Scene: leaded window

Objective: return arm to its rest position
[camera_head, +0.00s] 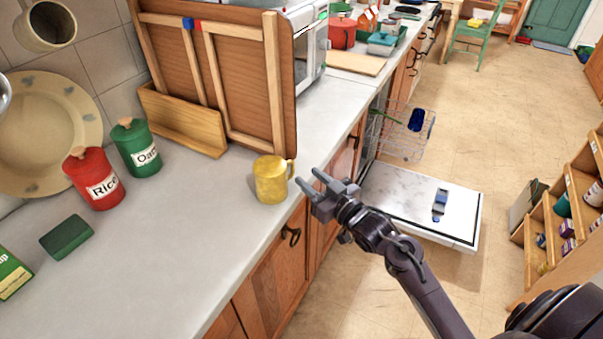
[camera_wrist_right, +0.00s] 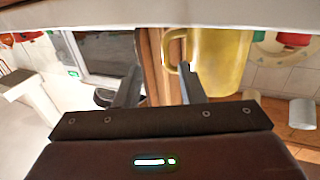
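My right gripper (camera_head: 312,184) is open and empty in the head view, just right of a yellow mug (camera_head: 271,179). The mug stands upright near the front edge of the counter (camera_head: 215,250), its handle toward the gripper. In the right wrist view the two fingers (camera_wrist_right: 160,85) are spread apart, and the yellow mug (camera_wrist_right: 222,58) shows beyond them, its handle near one finger. I cannot tell whether the finger touches the handle. My left gripper is not in view.
A red Rice canister (camera_head: 94,180), a green Oats canister (camera_head: 136,148) and a green sponge (camera_head: 67,236) are on the counter. A wooden framed panel (camera_head: 235,70) leans behind the mug. The open dishwasher door (camera_head: 425,205) lies beyond my right arm.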

